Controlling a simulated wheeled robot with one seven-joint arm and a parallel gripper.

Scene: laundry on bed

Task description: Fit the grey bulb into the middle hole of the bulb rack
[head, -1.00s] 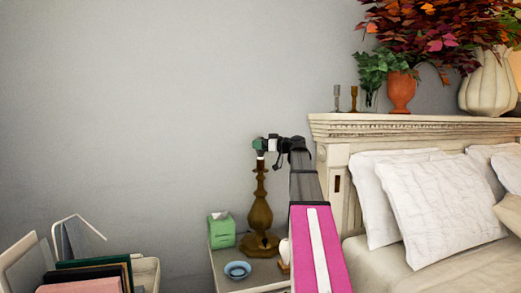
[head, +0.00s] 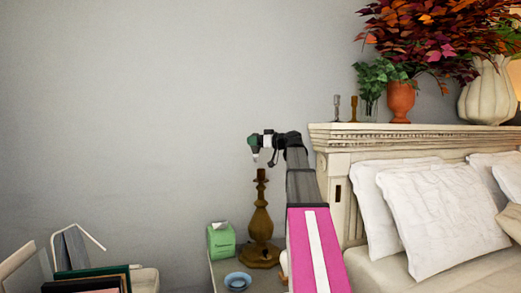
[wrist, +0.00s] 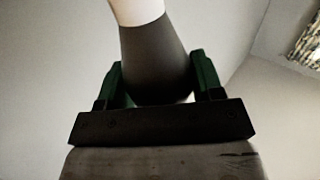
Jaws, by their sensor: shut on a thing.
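My gripper (head: 254,142) is up in the air above the brown lamp base (head: 261,222), with its fingers toward the wall. In the wrist view its green fingers (wrist: 160,82) are shut on the grey bulb (wrist: 155,55). The bulb's white end (wrist: 135,10) points away from the palm. In the head view only a small white tip of the bulb (head: 255,157) shows below the fingers, clear of the lamp's top. I cannot make out the bulb rack; my arm covers part of the nightstand.
The nightstand (head: 222,272) holds a green tissue box (head: 221,241) and a blue bowl (head: 238,281) beside the lamp base. The bed's headboard (head: 345,150) and pillows (head: 430,215) are right of my arm. A bin with books (head: 95,273) stands at lower left.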

